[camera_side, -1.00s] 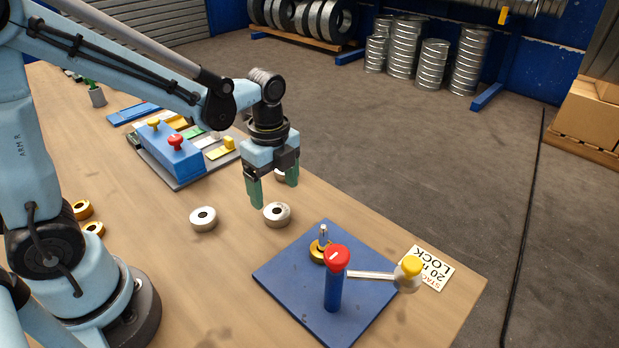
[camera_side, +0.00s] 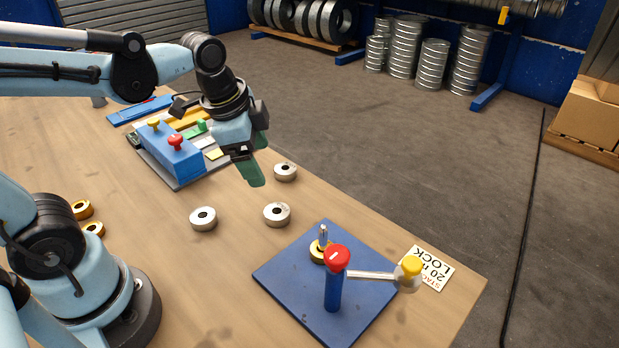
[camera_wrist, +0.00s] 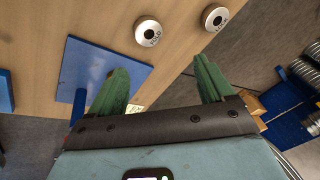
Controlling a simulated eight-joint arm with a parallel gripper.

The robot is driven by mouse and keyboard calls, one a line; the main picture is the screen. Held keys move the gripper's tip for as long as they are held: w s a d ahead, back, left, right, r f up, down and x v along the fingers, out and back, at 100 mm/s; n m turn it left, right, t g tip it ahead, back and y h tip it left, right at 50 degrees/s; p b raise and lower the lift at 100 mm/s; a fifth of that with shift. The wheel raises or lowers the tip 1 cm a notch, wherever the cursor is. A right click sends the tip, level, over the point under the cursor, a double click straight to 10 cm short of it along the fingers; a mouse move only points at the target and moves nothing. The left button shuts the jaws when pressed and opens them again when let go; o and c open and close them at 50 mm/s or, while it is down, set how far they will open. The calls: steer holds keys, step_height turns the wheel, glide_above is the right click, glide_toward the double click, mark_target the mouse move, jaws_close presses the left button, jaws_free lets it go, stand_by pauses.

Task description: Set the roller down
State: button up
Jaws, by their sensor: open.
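Three silver rollers stand apart on the wooden table: one to the left (camera_side: 203,218), one in the middle (camera_side: 277,214) and one farther back (camera_side: 285,172). In the wrist view two silver rollers show, one with lettering (camera_wrist: 148,32) and one nearer the top right (camera_wrist: 215,17). My gripper (camera_side: 250,180) is tilted above the table, left of the back roller. The wrist view shows its green fingers (camera_wrist: 162,68) spread apart with nothing between them. A gold roller (camera_side: 318,253) sits around the spindle on the blue plate (camera_side: 290,285).
A blue block with knobs (camera_side: 175,152) stands back left. Two gold rings (camera_side: 82,209) lie near my base.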

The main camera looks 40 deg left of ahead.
steer(key=n+t, duration=0.1)
steer(key=n, duration=0.2)
steer(key=s+n+t, duration=0.1)
steer(key=n, duration=0.2)
steer(key=s+n+t, duration=0.1)
steer(key=n, duration=0.2)
steer(key=shift+s+a+f+t, duration=0.1)
steer(key=shift+a+t, duration=0.2)
steer(key=shift+a, duration=0.05)
